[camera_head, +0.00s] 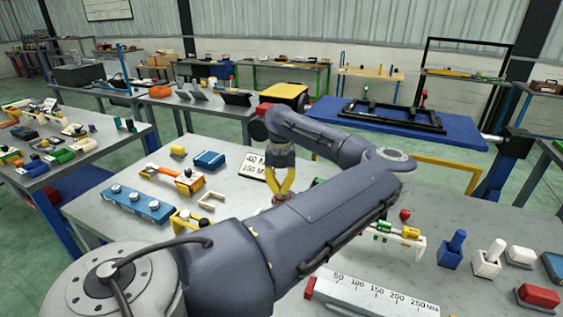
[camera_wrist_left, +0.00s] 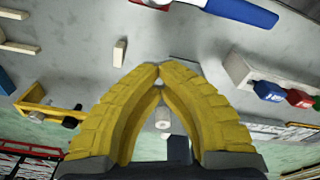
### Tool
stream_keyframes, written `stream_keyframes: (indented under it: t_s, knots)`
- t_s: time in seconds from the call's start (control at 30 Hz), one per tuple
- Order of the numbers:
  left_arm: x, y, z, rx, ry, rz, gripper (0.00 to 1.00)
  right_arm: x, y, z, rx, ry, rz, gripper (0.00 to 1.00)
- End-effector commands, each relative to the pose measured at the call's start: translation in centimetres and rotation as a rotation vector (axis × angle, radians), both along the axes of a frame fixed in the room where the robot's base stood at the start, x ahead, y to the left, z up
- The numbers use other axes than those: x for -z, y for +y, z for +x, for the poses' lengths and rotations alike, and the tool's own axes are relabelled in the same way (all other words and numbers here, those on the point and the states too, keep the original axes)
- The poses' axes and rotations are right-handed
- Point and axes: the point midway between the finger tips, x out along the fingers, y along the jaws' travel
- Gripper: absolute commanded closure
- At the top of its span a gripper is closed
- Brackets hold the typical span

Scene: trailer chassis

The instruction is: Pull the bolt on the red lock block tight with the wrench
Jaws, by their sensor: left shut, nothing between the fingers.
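My left gripper (camera_head: 281,196) has yellow fingers pointing down over the middle of the near table. Its fingertips meet in the left wrist view (camera_wrist_left: 160,68), with nothing held between them. An orange-handled tool (camera_head: 166,173), possibly the wrench, lies left of the gripper against a red-and-white block (camera_head: 188,182). I cannot tell for sure which piece is the red lock block, and its bolt is not clear. My right gripper is not in view.
A blue bolt strip (camera_head: 137,203) and a white bracket (camera_head: 211,200) lie left of my arm. A torque scale block (camera_head: 370,297) and a red block (camera_head: 538,296) are at the front right. My left arm crosses the table and hides much of it.

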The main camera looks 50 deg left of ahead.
Motion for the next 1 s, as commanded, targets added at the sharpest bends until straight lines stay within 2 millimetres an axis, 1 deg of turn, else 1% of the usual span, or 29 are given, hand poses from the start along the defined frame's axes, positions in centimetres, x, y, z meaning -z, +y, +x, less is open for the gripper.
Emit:
stream_keyframes:
  t_s: [0.4,1.0]
  knots:
    - [-1.8,0.0,0.0,0.000,-0.001,0.000,1.00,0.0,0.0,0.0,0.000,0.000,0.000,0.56]
    - [-2.3,0.1,-0.2,-0.021,0.000,0.001,1.00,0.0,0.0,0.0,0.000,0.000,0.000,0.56]
